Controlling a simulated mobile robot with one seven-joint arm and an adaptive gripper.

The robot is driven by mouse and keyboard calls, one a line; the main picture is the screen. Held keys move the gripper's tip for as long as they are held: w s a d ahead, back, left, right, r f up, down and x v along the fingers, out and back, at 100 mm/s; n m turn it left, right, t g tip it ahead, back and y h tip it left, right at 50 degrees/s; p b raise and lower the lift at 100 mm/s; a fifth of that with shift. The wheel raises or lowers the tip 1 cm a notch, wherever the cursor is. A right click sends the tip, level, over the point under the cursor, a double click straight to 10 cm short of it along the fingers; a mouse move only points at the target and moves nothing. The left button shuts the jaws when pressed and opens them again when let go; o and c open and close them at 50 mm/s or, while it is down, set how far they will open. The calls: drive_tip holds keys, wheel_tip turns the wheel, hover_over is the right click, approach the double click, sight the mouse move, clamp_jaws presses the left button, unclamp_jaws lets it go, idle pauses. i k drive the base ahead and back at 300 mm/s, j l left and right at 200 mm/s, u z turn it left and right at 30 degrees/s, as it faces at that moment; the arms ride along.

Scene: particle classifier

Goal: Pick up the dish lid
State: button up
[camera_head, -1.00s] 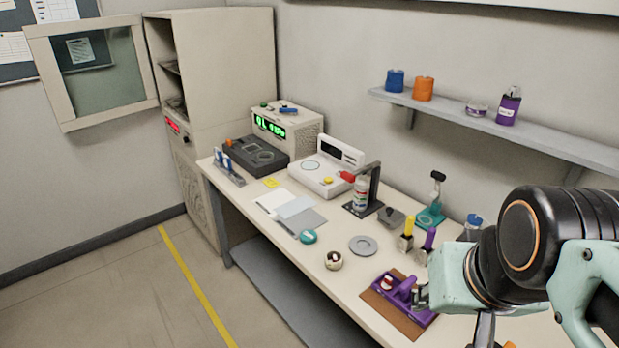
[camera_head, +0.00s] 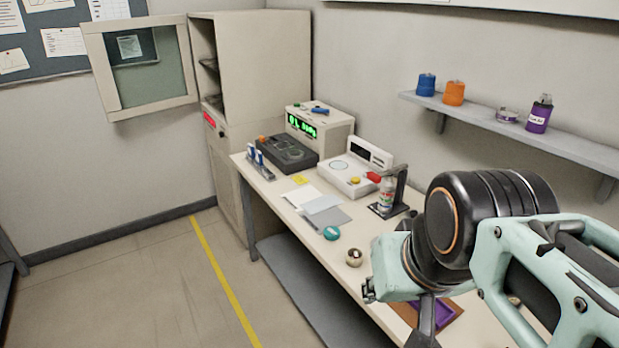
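I cannot pick out the dish lid with certainty. A grey round disc that may be it, seen on the table earlier, is now hidden behind my arm. A teal round piece (camera_head: 332,233) and a small round dish with a dark inside (camera_head: 354,258) lie near the table's front edge. My gripper (camera_head: 369,290) is at the lower right, over the front part of the table (camera_head: 297,237). Its fingers are small and mostly hidden, so its opening is unclear. No held object shows.
The purple holder (camera_head: 438,312) on a brown mat is partly hidden behind my gripper. A white device (camera_head: 352,174), a dark device (camera_head: 285,153) and a stand with a bottle (camera_head: 389,194) stand further back. A tall cabinet (camera_head: 262,65) is at the back. The left floor is clear.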

sight(331, 233)
drive_tip(key=i+j, duration=0.2)
drive_tip(key=i, duration=0.2)
drive_tip(key=i+j, duration=0.15)
drive_tip(key=i, duration=0.2)
drive_tip(key=i+j, duration=0.2)
drive_tip(key=i, duration=0.2)
drive_tip(key=z, duration=0.05)
